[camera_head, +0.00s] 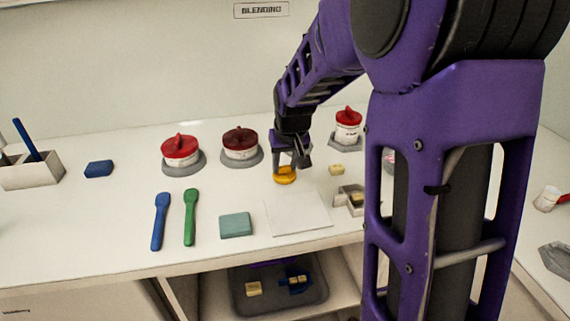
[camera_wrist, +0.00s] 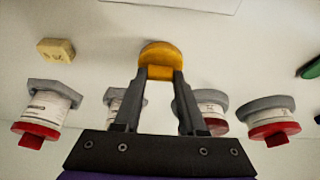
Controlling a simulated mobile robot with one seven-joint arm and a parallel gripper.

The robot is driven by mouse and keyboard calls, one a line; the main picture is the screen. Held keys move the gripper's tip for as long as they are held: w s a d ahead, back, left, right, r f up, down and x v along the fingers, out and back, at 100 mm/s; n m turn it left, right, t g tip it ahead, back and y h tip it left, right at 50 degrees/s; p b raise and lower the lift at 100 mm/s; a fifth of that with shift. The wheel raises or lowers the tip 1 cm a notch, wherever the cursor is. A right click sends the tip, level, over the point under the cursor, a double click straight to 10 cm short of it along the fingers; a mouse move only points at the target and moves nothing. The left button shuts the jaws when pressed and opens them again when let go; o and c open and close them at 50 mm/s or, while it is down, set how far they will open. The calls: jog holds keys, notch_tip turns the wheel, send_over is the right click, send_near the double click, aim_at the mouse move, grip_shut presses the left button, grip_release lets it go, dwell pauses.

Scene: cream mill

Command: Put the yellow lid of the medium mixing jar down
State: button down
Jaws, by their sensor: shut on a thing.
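The yellow lid (camera_head: 285,175) is round and orange-yellow, low over or on the white counter, just behind a white sheet. My gripper (camera_head: 287,166) is shut on it from above. In the wrist view the lid (camera_wrist: 160,58) sits between the two fingertips of my gripper (camera_wrist: 160,75). I cannot tell whether the lid touches the counter.
Jars with red lids (camera_head: 180,150), a dark red-lidded jar (camera_head: 240,143) and another red-lidded jar (camera_head: 347,125) stand on grey bases at the back. A white sheet (camera_head: 297,213), teal block (camera_head: 236,225), blue spatula (camera_head: 159,220) and green spatula (camera_head: 190,217) lie in front.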

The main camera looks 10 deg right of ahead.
jog(key=shift+f, duration=0.2)
jog(key=shift+c, duration=2.4)
grip_release()
jog(key=shift+r, duration=0.1)
jog(key=shift+r, duration=0.25)
jog(key=p+v, duration=0.2)
jog(key=v, duration=0.9)
jog(key=shift+s+r, duration=0.15)
jog(key=shift+r, duration=0.2)
